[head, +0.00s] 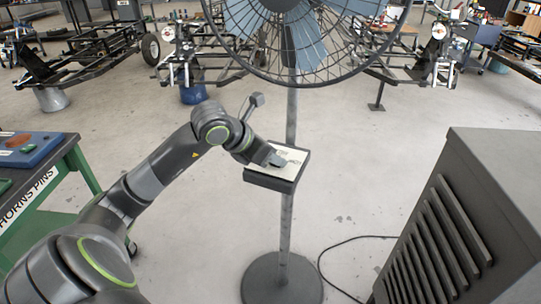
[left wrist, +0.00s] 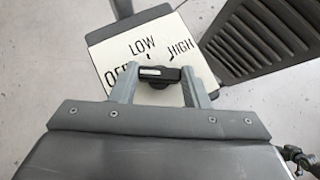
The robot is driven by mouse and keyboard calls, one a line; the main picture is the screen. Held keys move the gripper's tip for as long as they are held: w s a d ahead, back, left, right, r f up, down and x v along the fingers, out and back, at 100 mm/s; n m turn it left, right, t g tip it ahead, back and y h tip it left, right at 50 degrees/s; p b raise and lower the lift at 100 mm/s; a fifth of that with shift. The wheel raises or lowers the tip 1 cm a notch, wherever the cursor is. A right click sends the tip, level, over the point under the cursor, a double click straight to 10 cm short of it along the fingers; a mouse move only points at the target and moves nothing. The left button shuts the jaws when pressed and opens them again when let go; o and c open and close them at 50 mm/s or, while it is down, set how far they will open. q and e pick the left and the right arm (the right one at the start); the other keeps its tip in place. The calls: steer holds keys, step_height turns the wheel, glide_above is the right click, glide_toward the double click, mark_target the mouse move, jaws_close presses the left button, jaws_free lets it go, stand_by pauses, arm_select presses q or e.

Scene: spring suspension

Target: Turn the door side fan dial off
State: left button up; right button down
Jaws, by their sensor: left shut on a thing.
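The fan dial (left wrist: 158,75) is a black knob with a white mark on its left part, seen in the left wrist view. It lies crosswise between my left gripper's two grey fingers, the white mark toward the OFF lettering. The white dial plate (left wrist: 105,55) reads LOW at the top, HIGH at right and OFF at left, partly hidden by a finger. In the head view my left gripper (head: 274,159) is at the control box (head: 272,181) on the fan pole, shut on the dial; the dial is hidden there. My right gripper is not in view.
The caged fan (head: 290,40) stands above the box, on a pole (head: 286,220) with a round base (head: 282,281). A grey louvred cabinet (head: 490,180) is at right, with a black cable (head: 335,245) beside it. A green table (head: 70,175) is at left.

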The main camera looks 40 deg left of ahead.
arm_select(q)
steer(key=o, duration=0.9)
steer(key=shift+o, duration=0.4)
